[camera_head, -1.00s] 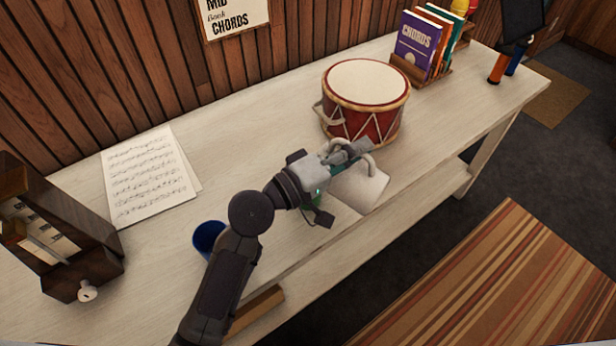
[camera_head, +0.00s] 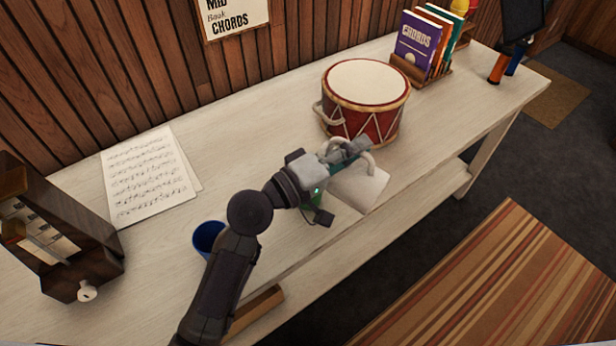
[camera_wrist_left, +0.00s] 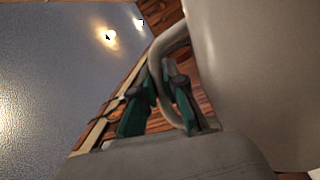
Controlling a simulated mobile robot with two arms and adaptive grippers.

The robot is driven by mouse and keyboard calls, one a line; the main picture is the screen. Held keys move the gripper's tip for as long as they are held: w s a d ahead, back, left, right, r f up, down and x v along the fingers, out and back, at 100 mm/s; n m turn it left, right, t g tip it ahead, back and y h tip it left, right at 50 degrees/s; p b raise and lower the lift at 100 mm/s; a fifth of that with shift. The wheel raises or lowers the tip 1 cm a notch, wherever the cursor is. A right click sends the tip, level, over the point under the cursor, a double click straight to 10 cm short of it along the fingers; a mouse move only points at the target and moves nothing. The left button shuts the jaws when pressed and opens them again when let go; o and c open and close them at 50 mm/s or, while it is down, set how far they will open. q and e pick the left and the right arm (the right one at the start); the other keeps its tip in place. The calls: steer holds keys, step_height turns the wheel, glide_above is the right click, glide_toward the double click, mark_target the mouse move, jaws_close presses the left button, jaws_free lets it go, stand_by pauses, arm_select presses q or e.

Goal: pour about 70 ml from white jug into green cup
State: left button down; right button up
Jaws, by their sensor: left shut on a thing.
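The white jug (camera_head: 368,190) is tilted over on its side above the front part of the table. My left gripper (camera_head: 350,157) is shut on its curved handle. The left wrist view shows the handle (camera_wrist_left: 158,62) between the teal fingers (camera_wrist_left: 160,103), with the jug's pale body (camera_wrist_left: 262,70) filling the right side. A small patch of green (camera_head: 313,200) shows under my wrist; it seems to be the green cup, mostly hidden by my arm and gripper. The jug's spout and any stream of liquid cannot be made out. My right gripper is not in view.
A red drum (camera_head: 365,103) stands just behind the jug. A blue cup (camera_head: 208,238) is beside my left forearm. Sheet music (camera_head: 148,178) and a dark wooden case (camera_head: 85,262) lie to the left. Books (camera_head: 425,45) stand at the back right. The table's front edge is close.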

mark_target(381, 180)
arm_select(q)
steer(key=s+d, duration=0.1)
steer(key=s+d+f+m, duration=0.1)
steer(key=shift+d+m+g+p, duration=0.3)
steer(key=shift+d+p, duration=0.05)
steer(key=shift+d, duration=0.05)
steer(key=d+f+m, duration=0.1)
steer(key=s+d+f+m+y+p, duration=0.1)
steer(key=shift+f+m+g, duration=0.3)
steer(key=shift+f, duration=0.1)
steer(key=shift+s+d+f+m+y+p, duration=0.1)
steer(key=shift+s+f+m+y+p, duration=0.1)
steer(key=shift+f+m+y+p, duration=0.3)
steer(key=shift+s+d+f, duration=0.1)
steer(key=shift+d+f, duration=0.1)
steer(key=shift+f, duration=0.3)
